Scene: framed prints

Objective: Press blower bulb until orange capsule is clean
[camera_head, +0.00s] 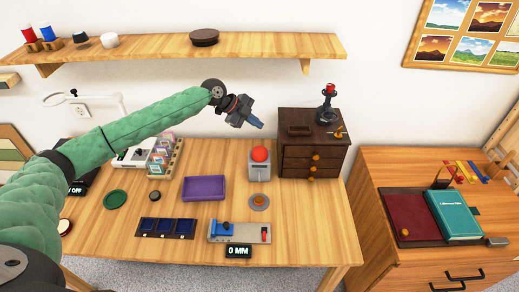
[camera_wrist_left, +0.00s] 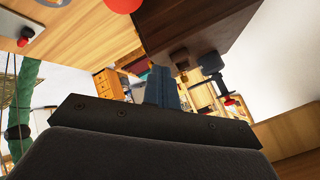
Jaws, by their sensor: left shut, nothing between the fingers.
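A red dome-shaped bulb (camera_head: 260,154) sits on top of a grey box stand (camera_head: 259,172) near the back of the table. It also shows at the top edge of the left wrist view (camera_wrist_left: 122,4), partly cut off. A small orange-brown round piece (camera_head: 259,201), likely the capsule, lies on a grey disc in front of the stand; its surface is too small to judge for dirt. My left gripper (camera_head: 258,123) is shut and empty, in the air above and behind the bulb, apart from it. Its closed fingers show in the left wrist view (camera_wrist_left: 161,88). My right gripper is not in view.
A dark wooden drawer box (camera_head: 300,154) stands right of the bulb, with a black and red device (camera_head: 327,105) on top. A purple tray (camera_head: 204,188) lies to the left. A blue and grey slide gauge (camera_head: 239,231) lies in front. A shelf (camera_head: 180,55) hangs behind.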

